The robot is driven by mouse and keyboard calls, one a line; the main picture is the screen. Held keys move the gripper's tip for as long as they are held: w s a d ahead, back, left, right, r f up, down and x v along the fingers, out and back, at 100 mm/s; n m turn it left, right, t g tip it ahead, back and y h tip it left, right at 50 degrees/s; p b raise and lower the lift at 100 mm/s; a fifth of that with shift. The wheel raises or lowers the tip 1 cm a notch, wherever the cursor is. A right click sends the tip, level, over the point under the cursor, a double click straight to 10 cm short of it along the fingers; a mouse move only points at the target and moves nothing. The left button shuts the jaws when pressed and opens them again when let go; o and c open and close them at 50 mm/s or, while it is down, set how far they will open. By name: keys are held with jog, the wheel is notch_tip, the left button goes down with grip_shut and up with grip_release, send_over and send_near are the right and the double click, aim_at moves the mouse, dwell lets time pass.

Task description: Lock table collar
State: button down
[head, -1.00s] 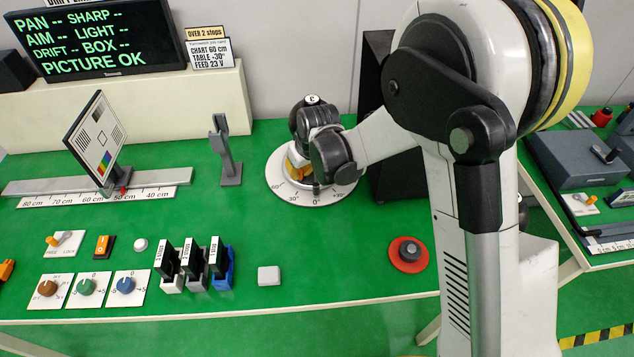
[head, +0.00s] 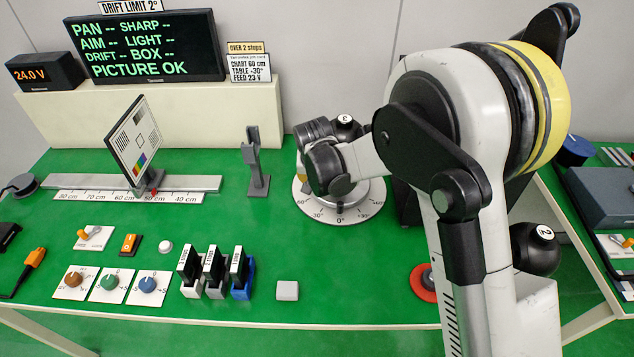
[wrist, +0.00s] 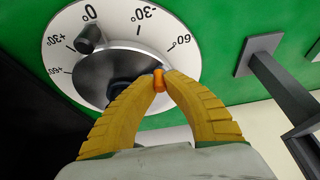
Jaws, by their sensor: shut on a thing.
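The turntable's white degree dial (head: 358,212) lies on the green bench in the head view, under my wrist. It also shows in the wrist view (wrist: 120,22), with a dark disc (wrist: 105,75) at its centre and a black knob (wrist: 90,38) near the 0° mark. In the wrist view my gripper (wrist: 158,80) has its yellow fingers closed together at the tips on a small orange-tipped collar lever (wrist: 158,78), at the edge of the dark disc.
A grey stand (head: 256,165) is left of the dial; it also shows in the wrist view (wrist: 265,60). A test chart (head: 133,135) stands on a rail farther left. A card (head: 248,70) reads TABLE -30°. Switches, dials and small boxes line the bench front.

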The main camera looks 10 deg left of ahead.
jog(key=shift+d, duration=0.1)
jog(key=c, duration=1.4)
grip_release()
jog(key=shift+w, duration=0.1)
jog(key=v, duration=1.2)
jog(key=s+d+r, duration=0.5)
jog(key=d+r, duration=0.2)
jog(key=d, duration=0.3)
jog(key=s+d, duration=0.5)
jog(key=s, duration=0.1)
jog(key=s+d+t, duration=0.1)
jog(key=s+d, duration=0.4)
jog(key=s, duration=0.1)
jog(key=s+d+r+t, duration=0.1)
jog(key=s+d, duration=0.5)
jog(key=shift+s+m, duration=0.15)
jog(key=shift+m, duration=0.25)
